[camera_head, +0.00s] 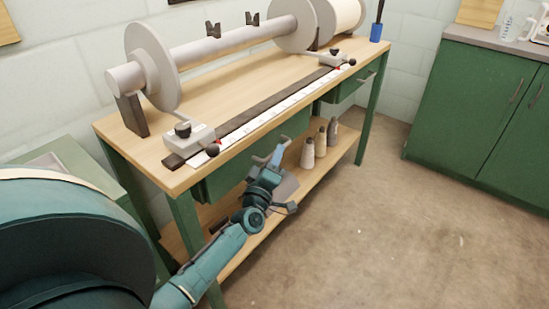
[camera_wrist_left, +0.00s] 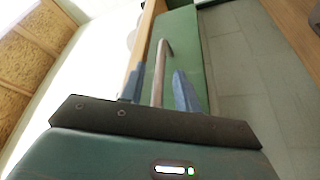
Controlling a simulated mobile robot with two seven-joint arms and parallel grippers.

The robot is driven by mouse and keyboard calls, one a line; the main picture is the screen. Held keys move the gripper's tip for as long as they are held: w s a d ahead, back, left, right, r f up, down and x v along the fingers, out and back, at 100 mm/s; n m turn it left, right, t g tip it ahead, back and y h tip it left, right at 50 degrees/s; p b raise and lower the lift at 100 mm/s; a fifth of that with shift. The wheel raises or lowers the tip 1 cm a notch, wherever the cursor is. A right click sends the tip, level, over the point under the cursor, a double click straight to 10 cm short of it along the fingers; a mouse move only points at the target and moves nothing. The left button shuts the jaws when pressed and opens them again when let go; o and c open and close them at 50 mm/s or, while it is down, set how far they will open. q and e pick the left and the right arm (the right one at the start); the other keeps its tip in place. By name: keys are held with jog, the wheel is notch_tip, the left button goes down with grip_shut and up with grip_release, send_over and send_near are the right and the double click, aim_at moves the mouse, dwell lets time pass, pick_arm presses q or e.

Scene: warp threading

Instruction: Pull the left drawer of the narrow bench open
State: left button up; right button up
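The narrow bench (camera_head: 222,88) has a wooden top and green legs. Its left drawer (camera_head: 222,178) has a green front under the near edge of the top and looks closed; it also shows in the left wrist view (camera_wrist_left: 186,40). My left gripper (camera_head: 272,156) is in front of this drawer and partly covers it. In the left wrist view, the drawer's bar handle (camera_wrist_left: 160,65) runs between the two blue fingers of the left gripper (camera_wrist_left: 158,90). The fingers stand apart, with gaps on both sides of the handle. My right gripper is not in view.
The right drawer (camera_head: 345,88) is under the bench's far end. Several cones (camera_head: 320,142) stand on the lower shelf (camera_head: 345,135). A large roller (camera_head: 235,40) and a ruler strip (camera_head: 270,108) lie on top. Green cabinets (camera_head: 480,110) stand at right. The floor before the bench is clear.

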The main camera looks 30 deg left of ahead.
pick_arm(q)
jog(key=shift+w, duration=0.2)
grip_shut()
dwell(0.6)
